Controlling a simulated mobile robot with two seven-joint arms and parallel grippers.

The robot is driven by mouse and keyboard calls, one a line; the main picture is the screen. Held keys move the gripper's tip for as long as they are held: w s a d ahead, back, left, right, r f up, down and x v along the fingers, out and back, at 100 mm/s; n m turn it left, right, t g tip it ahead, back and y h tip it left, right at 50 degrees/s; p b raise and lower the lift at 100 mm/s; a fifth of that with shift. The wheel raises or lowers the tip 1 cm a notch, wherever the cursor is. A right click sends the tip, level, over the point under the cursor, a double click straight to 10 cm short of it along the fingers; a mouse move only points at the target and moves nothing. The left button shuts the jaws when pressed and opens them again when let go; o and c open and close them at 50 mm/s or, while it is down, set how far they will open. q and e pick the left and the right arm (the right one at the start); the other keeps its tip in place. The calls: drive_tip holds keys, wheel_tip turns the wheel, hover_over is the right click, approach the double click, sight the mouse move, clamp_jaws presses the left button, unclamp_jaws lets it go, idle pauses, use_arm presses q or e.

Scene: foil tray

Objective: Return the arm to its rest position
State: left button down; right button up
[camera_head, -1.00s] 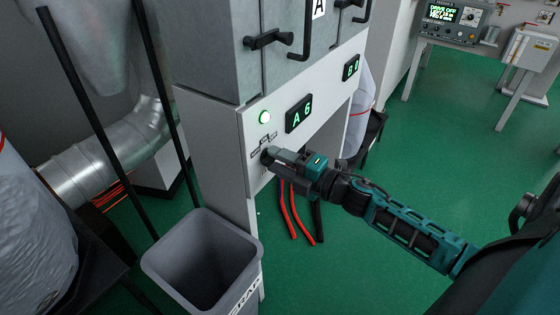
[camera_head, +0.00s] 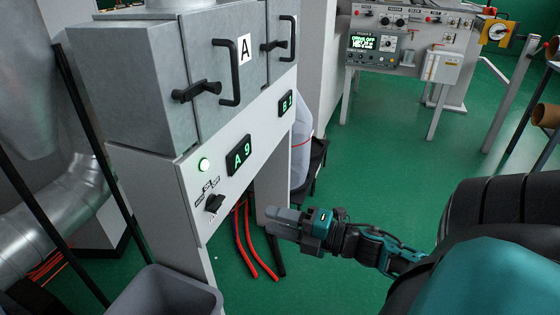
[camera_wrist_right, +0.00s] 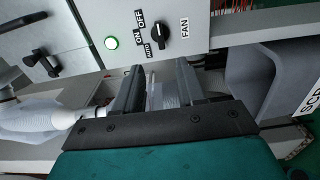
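My right gripper (camera_head: 276,222) hangs in free air in front of the grey-white cabinet (camera_head: 196,175), lower right of its fan switch. In the right wrist view its two dark fingers (camera_wrist_right: 160,88) stand apart with nothing held between them. The black fan switch (camera_head: 214,203) sits on the cabinet's front panel and also shows in the right wrist view (camera_wrist_right: 185,32), beside the labels ON, OFF, AUTO and FAN. The fingers are clear of it. A green lamp (camera_head: 204,164) glows above the switch. My left gripper is not in view.
A grey scrap bin (camera_head: 165,290) stands at the lower left, below the cabinet. Red hoses (camera_head: 243,240) run down behind my right gripper. Lit displays (camera_head: 239,155) are on the panel. A control console (camera_head: 374,47) stands at the back. Green floor is open to the right.

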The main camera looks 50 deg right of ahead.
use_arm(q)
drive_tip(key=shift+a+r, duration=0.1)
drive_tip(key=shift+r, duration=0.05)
use_arm(e)
drive_tip(key=shift+s, duration=0.1)
idle(0.4)
